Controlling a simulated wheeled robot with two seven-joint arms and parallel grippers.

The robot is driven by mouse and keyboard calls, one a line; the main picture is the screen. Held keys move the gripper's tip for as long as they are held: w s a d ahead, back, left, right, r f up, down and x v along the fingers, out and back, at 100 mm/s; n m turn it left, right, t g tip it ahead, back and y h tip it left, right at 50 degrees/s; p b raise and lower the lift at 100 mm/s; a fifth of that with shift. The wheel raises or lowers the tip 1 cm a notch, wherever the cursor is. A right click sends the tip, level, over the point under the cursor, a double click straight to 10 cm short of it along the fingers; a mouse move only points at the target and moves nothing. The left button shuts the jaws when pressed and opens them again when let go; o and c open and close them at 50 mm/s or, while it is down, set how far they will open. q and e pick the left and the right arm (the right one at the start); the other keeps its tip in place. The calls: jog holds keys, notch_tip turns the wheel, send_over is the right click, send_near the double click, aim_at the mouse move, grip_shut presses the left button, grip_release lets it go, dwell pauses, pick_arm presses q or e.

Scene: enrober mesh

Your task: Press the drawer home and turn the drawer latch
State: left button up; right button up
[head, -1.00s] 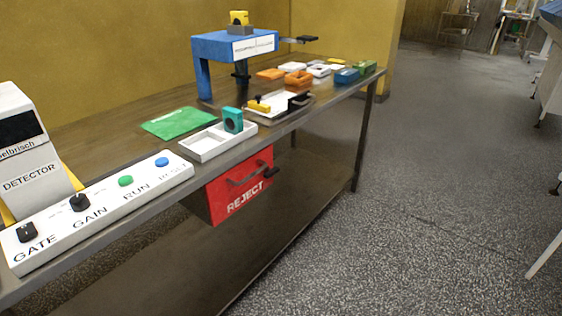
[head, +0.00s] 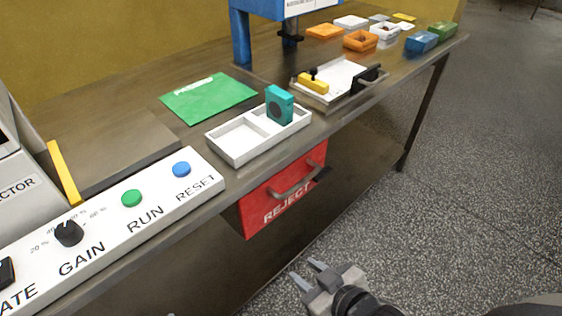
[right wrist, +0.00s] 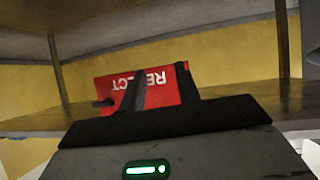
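The red drawer (head: 254,223), marked REJECT, hangs under the table's front edge in the head view. Its front stands out a little from the edge, with a grey bar handle (head: 293,183). A dark latch knob (head: 322,174) sits at the right end of the handle. My right gripper (head: 303,269) is open and empty, below and in front of the drawer, apart from it. In the right wrist view the drawer front (right wrist: 117,85) shows upside down beyond the two spread fingers, which partly hide it. My left gripper is not in view.
On the table (head: 125,122) above the drawer stand a white two-part tray (head: 237,160) with a teal block (head: 280,104), and a white control panel (head: 105,248) with buttons and a knob. A green sheet (head: 207,97) lies behind. The floor in front is clear.

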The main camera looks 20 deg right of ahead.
jog(key=w+d+f+n+t, duration=0.1)
jog(key=w+d+n+t, duration=0.1)
jog(key=d+n, duration=0.5)
jog(key=n+t+y, duration=0.3)
jog(key=n+y, duration=0.1)
jog(key=n, duration=0.8)
send_near(325, 176)
jog(key=x, duration=0.8)
jog(key=shift+w+f+b, duration=0.1)
jog(key=shift+w+b, duration=0.15)
jog(key=shift+b, duration=0.1)
grip_shut()
